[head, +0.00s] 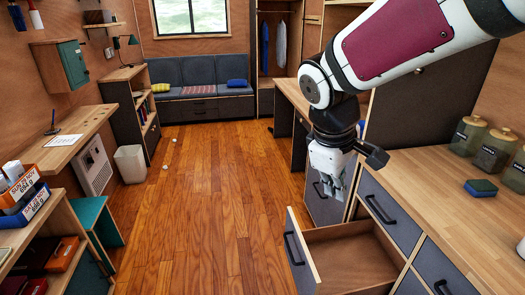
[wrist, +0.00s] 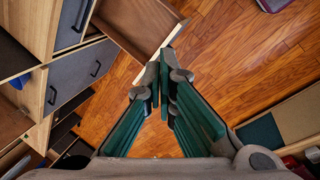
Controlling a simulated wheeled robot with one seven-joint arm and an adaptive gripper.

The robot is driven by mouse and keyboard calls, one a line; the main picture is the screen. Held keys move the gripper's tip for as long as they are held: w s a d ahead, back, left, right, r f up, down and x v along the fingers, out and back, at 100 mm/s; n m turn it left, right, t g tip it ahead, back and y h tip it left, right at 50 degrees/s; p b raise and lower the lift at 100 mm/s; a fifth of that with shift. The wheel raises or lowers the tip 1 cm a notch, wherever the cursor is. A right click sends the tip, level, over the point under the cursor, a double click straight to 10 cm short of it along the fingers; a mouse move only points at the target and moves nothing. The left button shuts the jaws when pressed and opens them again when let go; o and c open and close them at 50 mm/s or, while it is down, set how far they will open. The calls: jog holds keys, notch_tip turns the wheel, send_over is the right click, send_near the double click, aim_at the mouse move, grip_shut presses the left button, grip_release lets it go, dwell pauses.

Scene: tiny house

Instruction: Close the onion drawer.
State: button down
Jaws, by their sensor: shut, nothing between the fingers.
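A wooden drawer (head: 352,262) with a dark grey front and a black bar handle (head: 293,248) stands pulled out of the right-hand cabinet, low down, and its visible inside looks empty. I see no onion label on it. In the wrist view the open drawer (wrist: 130,24) shows at the top, its front edge running beyond my fingertips. My gripper (head: 338,203) hangs pointing down above the drawer's far side, near its front. In the wrist view my gripper (wrist: 165,74) has its fingertips close together with nothing held. I cannot tell whether it touches the drawer.
Closed drawers (head: 388,210) flank the open one under the wooden counter (head: 440,200), which holds several jars (head: 492,150) and a sponge (head: 481,187). The floor (head: 210,215) left of the drawer is clear. A white bin (head: 130,163) and shelves stand at the left.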

jog(key=w+a+f+n+g+b, duration=0.1)
jog(key=w+a+f+n+b, duration=0.4)
jog(key=f, duration=0.7)
jog(key=w+a+f+n+h+b, duration=0.1)
jog(key=w+f+n+b, duration=0.1)
jog(key=w+f, duration=0.75)
jog(key=w+a+f+n+g+b, duration=0.1)
jog(key=w+a+f+n+b, duration=0.25)
jog(key=f, duration=1.05)
jog(key=shift+w+d+f+b, duration=0.15)
jog(key=shift+d+f+b, duration=0.05)
jog(key=shift+d+f, duration=1.25)
jog(key=shift+w+d+f+b, duration=0.1)
jog(key=shift+d+f+b, duration=0.05)
jog(key=shift+d+f, duration=1.3)
jog(key=shift+w+d+f+b, duration=0.2)
jog(key=shift+d+f, duration=0.95)
jog(key=shift+f, duration=0.6)
jog(key=shift+d, duration=0.1)
jog(key=w+d, duration=0.1)
jog(key=d, duration=1.4)
jog(key=w+d, duration=0.2)
jog(key=d, duration=1.3)
jog(key=shift+w+d+b, duration=0.2)
jog(key=shift+w+b, duration=0.05)
jog(key=shift+b, duration=0.05)
